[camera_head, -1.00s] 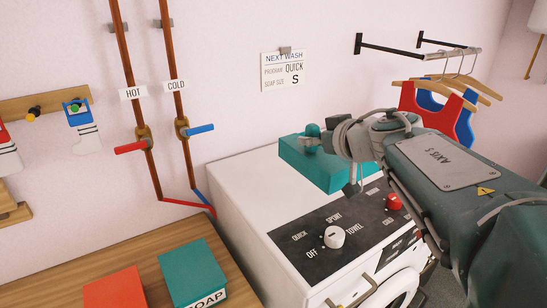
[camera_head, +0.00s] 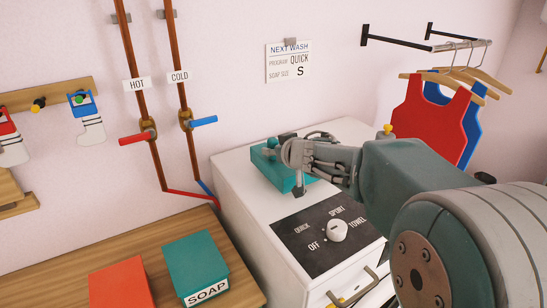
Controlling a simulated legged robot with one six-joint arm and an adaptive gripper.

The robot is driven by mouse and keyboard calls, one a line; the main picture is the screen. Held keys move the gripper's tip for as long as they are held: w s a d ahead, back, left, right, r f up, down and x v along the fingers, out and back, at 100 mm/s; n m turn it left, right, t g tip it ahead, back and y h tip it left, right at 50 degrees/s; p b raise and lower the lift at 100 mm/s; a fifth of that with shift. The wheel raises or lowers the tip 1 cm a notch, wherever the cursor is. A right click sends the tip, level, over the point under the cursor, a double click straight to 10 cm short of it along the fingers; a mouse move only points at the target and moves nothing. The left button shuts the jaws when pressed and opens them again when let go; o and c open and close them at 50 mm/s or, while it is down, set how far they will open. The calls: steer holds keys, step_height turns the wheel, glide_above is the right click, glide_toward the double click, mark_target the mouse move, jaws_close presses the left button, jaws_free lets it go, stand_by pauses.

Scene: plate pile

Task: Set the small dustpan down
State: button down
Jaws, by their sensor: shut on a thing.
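No dustpan can be made out in this view. My gripper (camera_head: 297,165) is over the white washer (camera_head: 240,180), at the front edge of a teal box (camera_head: 268,168) on its top. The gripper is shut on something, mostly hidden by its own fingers. A short grey piece with a dark lower end (camera_head: 299,190) hangs below it, close above the washer top; whether this is the held thing or a finger, I cannot tell. Whether it touches the washer or the teal box is unclear.
The washer's dark panel (camera_head: 315,250) has a white dial (camera_head: 336,231). A teal SOAP box (camera_head: 195,262) and a red box (camera_head: 119,283) stand on the wooden counter (camera_head: 55,265). Pipes with red (camera_head: 134,139) and blue (camera_head: 203,121) levers run up the wall. Red clothing (camera_head: 430,108) hangs at right.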

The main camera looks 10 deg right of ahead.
step_height(320, 180, down, 2)
steer(key=shift+f, duration=0.1)
steer(key=shift+a+f, duration=0.1)
steer(key=shift+c, duration=2)
jaws_free()
